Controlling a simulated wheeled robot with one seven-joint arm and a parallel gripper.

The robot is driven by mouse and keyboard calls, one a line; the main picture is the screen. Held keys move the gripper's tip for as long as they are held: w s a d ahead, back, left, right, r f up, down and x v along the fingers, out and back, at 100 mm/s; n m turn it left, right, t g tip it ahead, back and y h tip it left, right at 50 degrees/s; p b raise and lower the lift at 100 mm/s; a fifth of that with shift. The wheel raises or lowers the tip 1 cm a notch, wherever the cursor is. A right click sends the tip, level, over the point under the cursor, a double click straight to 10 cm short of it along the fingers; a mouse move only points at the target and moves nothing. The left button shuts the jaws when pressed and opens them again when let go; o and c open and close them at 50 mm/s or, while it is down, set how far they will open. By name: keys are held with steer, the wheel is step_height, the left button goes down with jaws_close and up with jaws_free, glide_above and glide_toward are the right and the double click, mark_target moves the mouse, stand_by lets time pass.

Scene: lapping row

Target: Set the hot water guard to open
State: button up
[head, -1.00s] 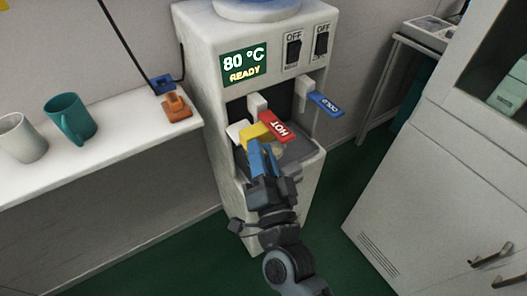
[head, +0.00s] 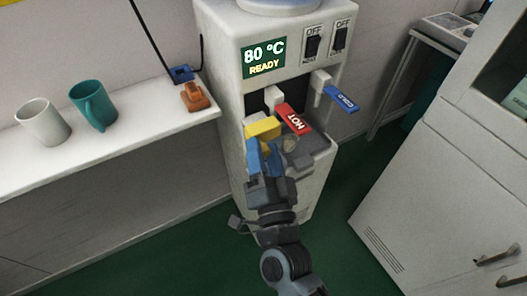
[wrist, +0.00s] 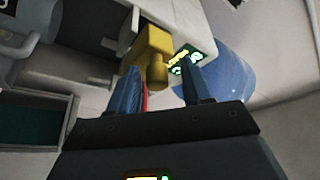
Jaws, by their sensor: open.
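The water dispenser (head: 228,75) has a red HOT lever (head: 294,119) on its front. A yellow piece (head: 263,128), apparently the hot water guard, sits just left of that lever. In the wrist view the yellow piece (wrist: 153,50) lies ahead, in line with the gap between my blue fingers. My gripper (head: 263,158) is open, just below and in front of the yellow piece. In the wrist view, my gripper (wrist: 162,88) has a finger on each side of that line, with a red strip beside the left finger. I cannot tell whether the fingers touch the guard.
A blue COLD lever (head: 342,98) sticks out to the right of the hot one. A shelf (head: 150,135) with a white mug (head: 42,122) and a teal mug (head: 93,105) is at left. A pale cabinet (head: 430,190) stands at right. Green floor is free between.

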steer(key=b+v, duration=0.1)
steer(key=v, duration=0.6)
steer(key=shift+s, duration=0.3)
steer(key=shift+f, duration=0.15)
steer(key=s+d+n+g+h+p, duration=0.1)
steer(key=s+d+n+g+h, duration=0.2)
steer(key=s+d, duration=1.2)
steer(key=s+d+r+n+g+h, duration=0.1)
steer(key=s+d+r, duration=0.2)
steer(key=s, duration=0.4)
steer(key=s+d+r+n+g+h+p, duration=0.1)
steer(key=s+d+r+n, duration=0.1)
steer(key=s+d+r, duration=0.2)
steer(key=s, duration=0.3)
steer(key=shift+d+r+g+h, duration=0.3)
steer(key=shift+r+h, duration=0.05)
steer(key=shift+h, duration=0.05)
